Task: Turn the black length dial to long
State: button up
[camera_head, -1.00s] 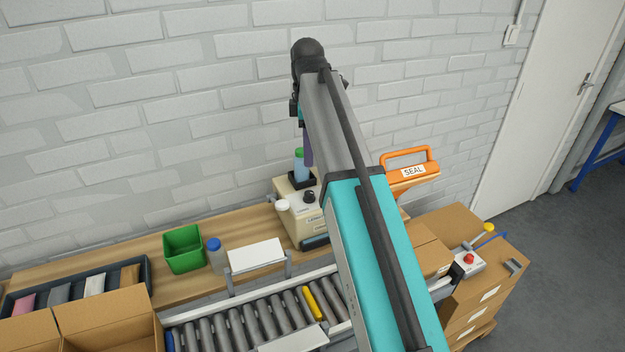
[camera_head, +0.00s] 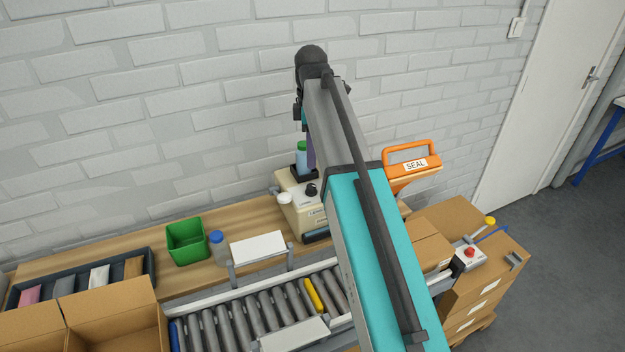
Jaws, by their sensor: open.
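The black length dial (camera_head: 312,190) is a small dark knob on top of the beige machine (camera_head: 303,220), on the wooden bench near the wall. Its pointer and marks are too small to read. A white round knob or cap (camera_head: 284,198) sits to the left of the dial. My arm rises from the lower right, passes just right of the dial and bends at a dark joint above it. A narrow purple part of the arm hangs down behind the grey link.
An orange SEAL handle (camera_head: 413,163) is to the right. A green bin (camera_head: 187,242), a blue-capped bottle (camera_head: 218,246) and a white panel (camera_head: 258,248) are to the left. A roller conveyor (camera_head: 260,315) runs in front.

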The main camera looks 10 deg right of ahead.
aim_at(311, 185)
jog(key=shift+f+p, duration=1.3)
jog(key=shift+f, duration=4)
jog(key=c, duration=1.1)
jog(key=shift+o, duration=0.2)
